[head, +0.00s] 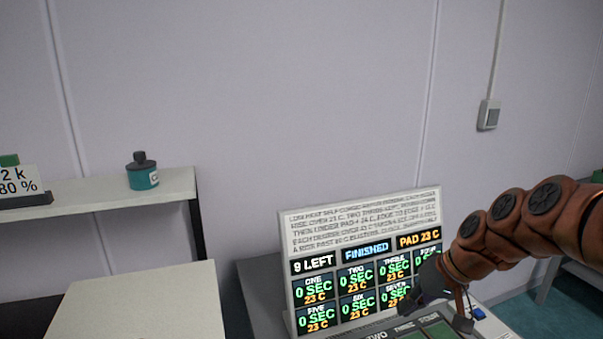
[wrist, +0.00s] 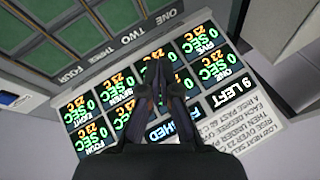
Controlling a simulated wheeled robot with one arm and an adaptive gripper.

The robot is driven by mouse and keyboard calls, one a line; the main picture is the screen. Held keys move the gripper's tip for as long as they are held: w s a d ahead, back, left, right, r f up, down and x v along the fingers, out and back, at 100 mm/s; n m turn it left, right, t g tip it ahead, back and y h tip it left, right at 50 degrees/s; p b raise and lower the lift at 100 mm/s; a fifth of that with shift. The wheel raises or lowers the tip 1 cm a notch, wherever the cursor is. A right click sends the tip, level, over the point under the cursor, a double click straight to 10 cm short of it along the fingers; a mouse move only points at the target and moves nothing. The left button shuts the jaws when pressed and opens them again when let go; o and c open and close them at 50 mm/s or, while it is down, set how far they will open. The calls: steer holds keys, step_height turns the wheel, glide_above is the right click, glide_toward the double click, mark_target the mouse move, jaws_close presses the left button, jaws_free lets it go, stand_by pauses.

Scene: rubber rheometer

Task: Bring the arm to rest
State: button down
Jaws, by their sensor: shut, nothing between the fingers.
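My arm reaches in from the right of the head view, bent downward, with my gripper (head: 440,295) in front of the lower right of a sign-like display panel (head: 365,219). In the wrist view my gripper (wrist: 160,70) is shut and empty, its fingers together in front of the panel, which appears rotated there. The panel reads "9 LEFT", "FINISHED" and "PAD 23 C", with several cells showing 0 SEC and 23 C. The gripper hides part of the panel. I cannot tell whether it touches the panel.
A pad with green squares (wrist: 73,55), labelled by number, lies before the panel. A shelf (head: 100,194) at left holds a teal jar (head: 142,172) and a small sign (head: 20,182). A pale tabletop (head: 140,305) stands at lower left. A wall switch (head: 489,115) is upper right.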

steer(key=s+a+g+h+p, duration=0.1)
steer(key=s+a, duration=0.2)
steer(key=s, duration=0.4)
steer(key=s+a+g+h+p, duration=0.1)
steer(key=s+a+g, duration=0.15)
steer(key=s, duration=0.45)
steer(key=s+d+g+h+p, duration=0.1)
steer(key=s+d+h+p, duration=0.1)
steer(key=s, duration=1.2)
steer(key=shift+s+d+h+p, duration=0.35)
steer(key=shift+h+p, duration=0.1)
steer(key=shift+h, duration=0.15)
steer(key=shift+f, duration=0.1)
